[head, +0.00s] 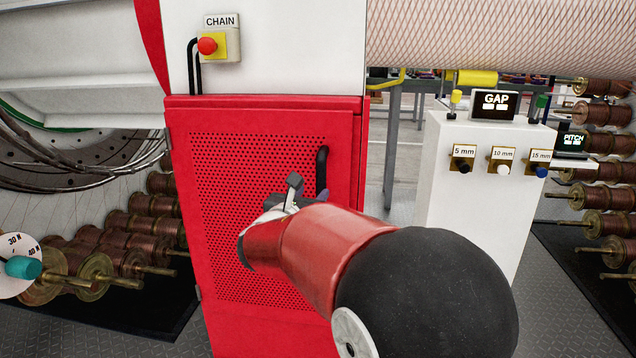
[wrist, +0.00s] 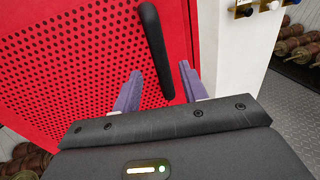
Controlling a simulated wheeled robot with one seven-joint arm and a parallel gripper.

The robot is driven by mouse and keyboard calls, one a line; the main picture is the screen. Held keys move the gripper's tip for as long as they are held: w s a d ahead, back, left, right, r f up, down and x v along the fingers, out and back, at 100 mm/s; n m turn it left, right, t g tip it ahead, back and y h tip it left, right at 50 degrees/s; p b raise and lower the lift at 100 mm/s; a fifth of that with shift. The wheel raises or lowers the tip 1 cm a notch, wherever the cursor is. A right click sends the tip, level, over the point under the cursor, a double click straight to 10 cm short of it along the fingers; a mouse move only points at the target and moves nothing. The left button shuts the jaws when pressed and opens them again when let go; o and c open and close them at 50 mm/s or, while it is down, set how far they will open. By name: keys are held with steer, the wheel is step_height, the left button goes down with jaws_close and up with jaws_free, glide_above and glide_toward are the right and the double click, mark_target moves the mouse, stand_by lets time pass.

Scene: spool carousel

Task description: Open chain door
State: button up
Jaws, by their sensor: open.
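The chain door (head: 245,170) is a red perforated panel below a white housing with a CHAIN sign (head: 220,20). It looks shut in its red frame. A black vertical bar handle (head: 322,168) is on its right side. My gripper (head: 290,190) is in front of the door, and my arm covers the lower right of the panel. In the wrist view, my gripper (wrist: 158,82) is open, with its two purple-grey fingers apart. The handle (wrist: 155,50) reaches down between the fingertips there. I cannot tell whether the fingers touch it.
A red emergency button (head: 207,46) is above the door. A white GAP console (head: 470,200) with coloured knobs stands to the right. Racks of copper spools (head: 130,235) are at the left and far right. A dial with a teal knob (head: 22,267) is at the lower left.

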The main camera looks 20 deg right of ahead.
mark_target(319, 184)
steer(key=p+x, duration=0.1)
steer(key=x, duration=0.6)
steer(key=shift+w+d, duration=0.2)
steer(key=shift+c, duration=0.4)
jaws_close()
